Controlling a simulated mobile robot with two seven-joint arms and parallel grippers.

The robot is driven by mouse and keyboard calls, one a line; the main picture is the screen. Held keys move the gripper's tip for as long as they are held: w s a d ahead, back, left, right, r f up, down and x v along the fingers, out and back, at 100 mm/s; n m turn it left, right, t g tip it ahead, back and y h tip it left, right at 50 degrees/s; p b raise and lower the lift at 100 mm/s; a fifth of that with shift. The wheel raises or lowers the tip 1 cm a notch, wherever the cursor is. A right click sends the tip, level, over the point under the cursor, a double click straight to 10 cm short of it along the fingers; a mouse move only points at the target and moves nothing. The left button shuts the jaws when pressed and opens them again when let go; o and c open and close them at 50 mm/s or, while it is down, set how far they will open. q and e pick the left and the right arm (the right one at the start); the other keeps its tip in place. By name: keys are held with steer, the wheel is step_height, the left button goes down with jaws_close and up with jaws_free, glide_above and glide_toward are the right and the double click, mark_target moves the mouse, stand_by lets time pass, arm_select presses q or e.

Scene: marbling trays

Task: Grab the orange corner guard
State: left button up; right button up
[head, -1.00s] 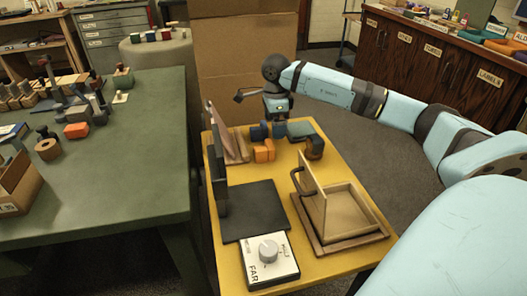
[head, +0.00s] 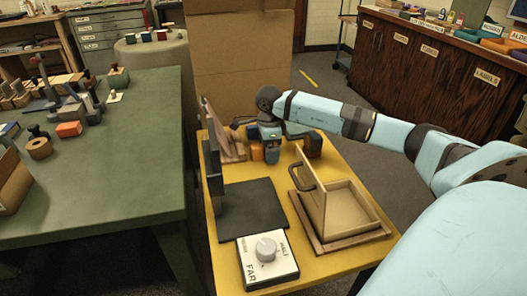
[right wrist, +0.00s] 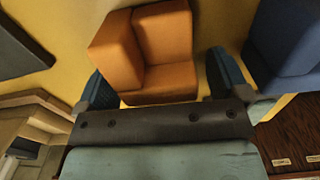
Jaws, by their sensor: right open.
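The orange corner guard (right wrist: 165,50) is an L-shaped block, seen close up in the right wrist view. In the head view it (head: 257,152) sits on the yellow table, partly hidden by my right arm. My right gripper (right wrist: 157,70) is open, with one dark teal finger on each side of the guard. In the head view the right gripper (head: 269,150) is low over the table at the guard. I cannot tell whether the fingers touch it. My left gripper is not in view.
A blue block (right wrist: 285,45) lies close beside the right-hand finger. A brown block (head: 313,144) stands right of the gripper. The yellow table (head: 330,168) also holds a dark mat (head: 252,212), a dial box (head: 268,262) and a wooden tray (head: 350,208). An upright wooden piece (head: 216,130) stands left.

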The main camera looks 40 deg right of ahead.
steer(key=c, duration=1)
steer(key=shift+r, duration=0.15)
